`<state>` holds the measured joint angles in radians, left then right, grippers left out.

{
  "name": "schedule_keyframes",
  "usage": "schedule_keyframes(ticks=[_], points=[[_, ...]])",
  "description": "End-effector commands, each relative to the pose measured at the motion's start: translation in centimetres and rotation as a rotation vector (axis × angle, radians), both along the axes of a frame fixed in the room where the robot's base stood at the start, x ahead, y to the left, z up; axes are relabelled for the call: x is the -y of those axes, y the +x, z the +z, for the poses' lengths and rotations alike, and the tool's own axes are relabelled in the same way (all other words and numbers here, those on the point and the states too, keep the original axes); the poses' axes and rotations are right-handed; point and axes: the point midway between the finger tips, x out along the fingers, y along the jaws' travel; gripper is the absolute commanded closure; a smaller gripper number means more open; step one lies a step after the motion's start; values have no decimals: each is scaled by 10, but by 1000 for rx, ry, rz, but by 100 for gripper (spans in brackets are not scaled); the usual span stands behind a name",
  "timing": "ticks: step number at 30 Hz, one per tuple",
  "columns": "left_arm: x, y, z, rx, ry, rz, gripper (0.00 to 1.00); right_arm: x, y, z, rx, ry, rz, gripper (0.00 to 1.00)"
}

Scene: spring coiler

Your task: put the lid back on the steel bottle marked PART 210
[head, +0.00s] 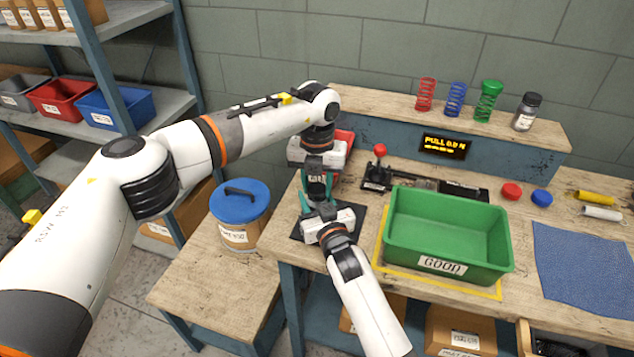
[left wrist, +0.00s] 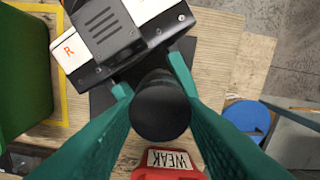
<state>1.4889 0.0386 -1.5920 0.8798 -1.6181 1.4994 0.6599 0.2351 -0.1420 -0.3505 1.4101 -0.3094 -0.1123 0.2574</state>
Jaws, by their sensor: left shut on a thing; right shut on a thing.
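A round black lid (left wrist: 160,108) is between the teal fingers of my left gripper (left wrist: 150,80), which is shut on it. In the head view my left gripper (head: 317,186) points down over the dark mat (head: 298,232) at the bench's left end. My right gripper (head: 325,218) comes in low from the front, close beside and below the left fingers; its body (left wrist: 120,35) shows in the left wrist view. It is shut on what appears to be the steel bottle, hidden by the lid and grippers. I cannot read its mark or tell whether lid and bottle touch.
A green GOOD bin (head: 450,232) stands right of the grippers. A red WEAK bin (left wrist: 165,172) is behind them. A blue-lidded bucket (head: 240,205) is at left. A small dark-capped bottle (head: 526,112) and coloured springs (head: 456,99) stand on the back ledge.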

Motion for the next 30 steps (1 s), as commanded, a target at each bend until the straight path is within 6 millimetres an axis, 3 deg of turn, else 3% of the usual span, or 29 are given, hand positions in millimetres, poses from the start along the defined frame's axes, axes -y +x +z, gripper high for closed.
schedule_keyframes(ticks=[12, 18, 24, 25, 28, 30], points=[[0, 0, -1, 0, 0, -1019, 90, 0, 0, -1, -2, -1, -1, 100], [0, 0, -1, 0, 1, -1449, 90, 0, 0, -1, -2, -1, -1, 100], [0, 0, -1, 0, 1, -1507, 90, 0, 0, -1, -2, -1, -1, 100], [0, 0, -1, 0, 1, -1507, 58, 0, 0, -1, -2, -1, -1, 100], [0, 0, -1, 0, 1, -1506, 42, 0, 0, -1, -2, -1, -1, 100], [0, 0, -1, 0, 1, -1505, 41, 0, 0, -1, -2, -1, -1, 100]])
